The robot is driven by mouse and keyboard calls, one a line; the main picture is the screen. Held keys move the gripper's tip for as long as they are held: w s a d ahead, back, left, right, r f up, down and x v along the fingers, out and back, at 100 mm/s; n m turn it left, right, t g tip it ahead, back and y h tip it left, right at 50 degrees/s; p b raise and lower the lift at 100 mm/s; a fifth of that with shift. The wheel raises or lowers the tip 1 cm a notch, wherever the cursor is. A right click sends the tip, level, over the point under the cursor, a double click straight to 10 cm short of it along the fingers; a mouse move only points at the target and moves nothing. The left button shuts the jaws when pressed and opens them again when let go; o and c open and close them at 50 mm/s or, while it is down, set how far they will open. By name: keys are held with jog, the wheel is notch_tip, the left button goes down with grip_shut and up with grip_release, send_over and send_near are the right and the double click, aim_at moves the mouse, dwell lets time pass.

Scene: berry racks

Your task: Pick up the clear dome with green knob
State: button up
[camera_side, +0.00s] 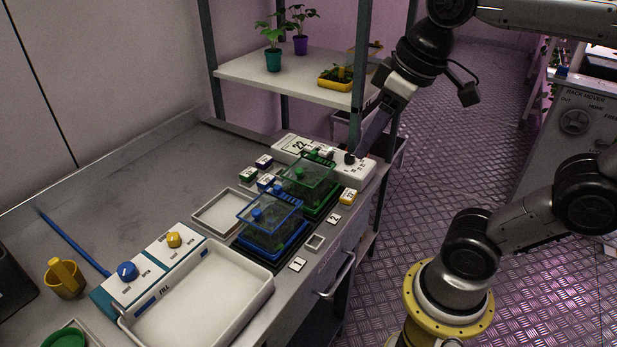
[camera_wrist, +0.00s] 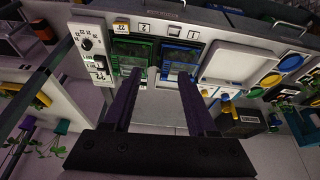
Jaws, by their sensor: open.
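The clear dome with green knob (camera_side: 311,171) stands over a green base near the right end of the bench in the side view. Its green-edged box shows at the upper left in the wrist view (camera_wrist: 131,56). A similar clear dome with a blue knob (camera_side: 270,212) stands beside it on a blue base and also shows in the wrist view (camera_wrist: 181,57). My gripper (camera_side: 362,150) is above the white control panel, to the right of the green dome and apart from it. In the wrist view its two purple-dark fingers (camera_wrist: 159,76) are spread with nothing between them.
The white panel with a black dial (camera_side: 338,166) lies behind the domes. An empty small tray (camera_side: 222,211) and a large white tray (camera_side: 205,305) are to their left. A shelf (camera_side: 245,74) with potted plants and a metal post (camera_side: 361,90) rises close to my gripper.

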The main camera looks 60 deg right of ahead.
jog(key=w+r+g, duration=0.1)
jog(key=w+r, duration=0.2)
jog(key=w, duration=0.3)
jog(key=g, duration=0.3)
send_over(299, 170)
jog(key=shift+m, duration=0.3)
jog(key=f, duration=1.1)
jog(key=shift+a+f, duration=0.2)
jog(key=shift+f, duration=0.2)
jog(key=shift+d+f, duration=0.15)
jog(key=shift+f, duration=1.4)
jog(key=shift+d+f, duration=0.1)
jog(key=shift+f, duration=1.45)
grip_shut()
